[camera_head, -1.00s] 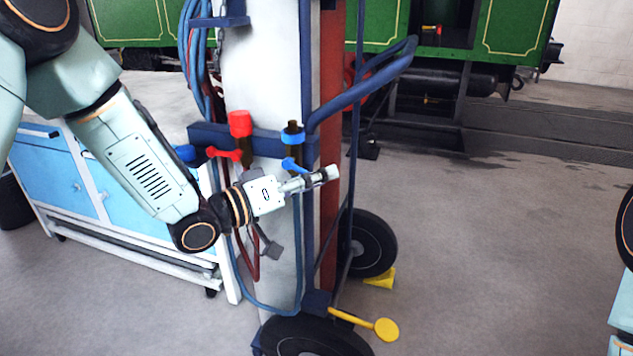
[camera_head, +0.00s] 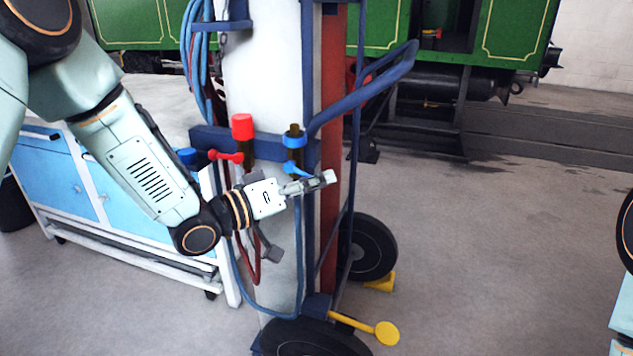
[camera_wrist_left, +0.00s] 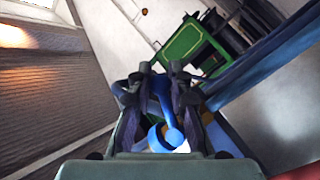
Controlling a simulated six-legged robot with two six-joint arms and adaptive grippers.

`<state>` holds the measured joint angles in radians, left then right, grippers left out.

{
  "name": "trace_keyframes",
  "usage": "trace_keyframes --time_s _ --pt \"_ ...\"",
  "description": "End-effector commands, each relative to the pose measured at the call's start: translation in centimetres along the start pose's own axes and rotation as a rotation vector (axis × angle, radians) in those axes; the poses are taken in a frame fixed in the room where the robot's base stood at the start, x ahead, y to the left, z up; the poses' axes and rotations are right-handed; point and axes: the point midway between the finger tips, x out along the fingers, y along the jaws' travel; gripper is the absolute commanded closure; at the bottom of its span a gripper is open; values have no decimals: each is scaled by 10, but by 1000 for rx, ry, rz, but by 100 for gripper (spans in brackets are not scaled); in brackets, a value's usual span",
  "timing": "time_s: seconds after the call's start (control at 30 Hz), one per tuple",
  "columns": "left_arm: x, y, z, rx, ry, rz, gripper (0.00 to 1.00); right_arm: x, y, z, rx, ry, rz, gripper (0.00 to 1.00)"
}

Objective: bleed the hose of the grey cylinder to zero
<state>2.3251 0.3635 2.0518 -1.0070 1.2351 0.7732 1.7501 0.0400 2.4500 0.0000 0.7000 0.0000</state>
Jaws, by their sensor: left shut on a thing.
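The pale grey cylinder (camera_head: 270,80) stands upright on a blue hand cart. Two valve fittings show in front of it: one with a red cap (camera_head: 242,127) and red lever (camera_head: 226,156), one with a blue collar (camera_head: 294,140) and blue lever (camera_head: 293,170). My left gripper (camera_head: 326,180) is at the blue lever, just below the collar. In the left wrist view its fingers (camera_wrist_left: 160,75) are shut on the blue lever (camera_wrist_left: 172,128). A blue hose (camera_head: 298,250) runs down the cylinder. No gauge can be read. My right gripper is out of view.
A red cylinder (camera_head: 332,90) stands behind the cart's blue frame. The cart handle (camera_head: 370,88) juts out to the right. A blue and white cabinet (camera_head: 52,175) is at left, a green tram (camera_head: 510,30) behind. The floor at right is clear.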

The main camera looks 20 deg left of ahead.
Motion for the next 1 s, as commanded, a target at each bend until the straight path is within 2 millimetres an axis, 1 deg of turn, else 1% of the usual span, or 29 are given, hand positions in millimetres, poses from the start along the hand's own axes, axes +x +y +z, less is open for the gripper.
trace_keyframes --time_s 0.17,0.4,0.5,0.9,0.93,1.0 --pt "1 3 -1 -59 34 30 100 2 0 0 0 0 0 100" --pt "3 13 -8 -238 140 123 100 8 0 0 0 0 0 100" --pt "3 15 -11 -287 169 148 100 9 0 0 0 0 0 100" --pt "2 17 -14 -316 187 161 100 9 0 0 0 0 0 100" --pt "2 17 -14 -315 187 161 79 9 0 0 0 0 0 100" --pt "3 17 -14 -315 187 161 73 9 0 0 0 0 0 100"
